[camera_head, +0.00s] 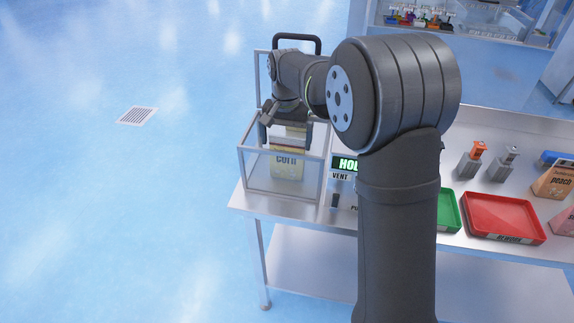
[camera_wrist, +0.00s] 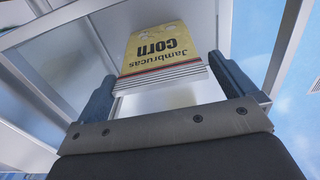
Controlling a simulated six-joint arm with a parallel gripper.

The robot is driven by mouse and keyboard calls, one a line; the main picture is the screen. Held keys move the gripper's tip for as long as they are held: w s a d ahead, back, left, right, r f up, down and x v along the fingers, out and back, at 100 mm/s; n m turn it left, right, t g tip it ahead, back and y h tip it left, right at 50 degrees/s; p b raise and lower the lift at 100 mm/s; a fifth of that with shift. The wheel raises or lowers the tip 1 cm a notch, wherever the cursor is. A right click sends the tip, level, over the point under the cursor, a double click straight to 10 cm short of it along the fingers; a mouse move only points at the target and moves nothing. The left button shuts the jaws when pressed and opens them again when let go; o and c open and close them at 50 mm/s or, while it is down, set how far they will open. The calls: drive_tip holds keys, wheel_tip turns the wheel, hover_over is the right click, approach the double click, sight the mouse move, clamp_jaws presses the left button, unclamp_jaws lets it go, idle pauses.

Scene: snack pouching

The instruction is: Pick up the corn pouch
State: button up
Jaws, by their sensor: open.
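The corn pouch (camera_head: 287,167) is yellow, with a pale striped top edge and dark "corn" lettering. It stands inside a clear-walled, metal-framed chamber at the left end of the bench. In the wrist view the pouch (camera_wrist: 162,52) lies ahead, its striped edge toward my gripper. My gripper (camera_head: 286,120) reaches down into the top of the chamber at the pouch's upper edge. In the wrist view my gripper (camera_wrist: 160,75) is open, with one finger on each side of the pouch. Gaps show between fingers and pouch. The pouch's lower part is partly veiled by the chamber wall.
The chamber frame (camera_head: 243,170) surrounds the pouch closely. A lit green display (camera_head: 346,163) stands right of it. Farther right are a green tray (camera_head: 447,211), a red tray (camera_head: 503,218), two dispensers or stamps (camera_head: 474,159) and a peach pouch (camera_head: 555,180). My arm hides the bench's middle.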

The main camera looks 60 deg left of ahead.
sight(287, 147)
wheel_tip(287, 147, down, 5)
drive_tip(key=shift+d+f, duration=0.15)
drive_tip(key=c, duration=0.7)
